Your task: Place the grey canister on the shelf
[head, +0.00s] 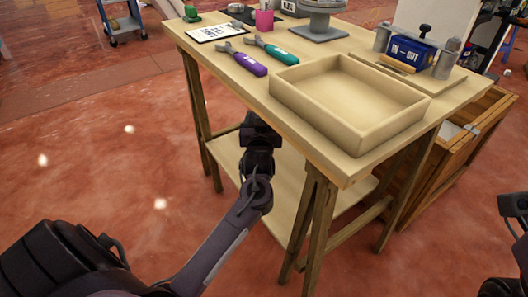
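The wooden workbench has a lower shelf (285,190) between its legs; the visible part looks bare. My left arm reaches forward to the bench's front. My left gripper (259,128) is at the front edge of the tabletop, above the lower shelf. It is seen from behind, so its fingertips and anything between them are hidden. I cannot pick out a separate grey canister for certain. Grey cylinders (446,58) stand at both ends of a blue block marked "IN – OUT" (411,51) at the back right of the bench. My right gripper is not in view; only part of my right arm shows at the right edge.
A wooden crate (452,150) stands right of the bench.

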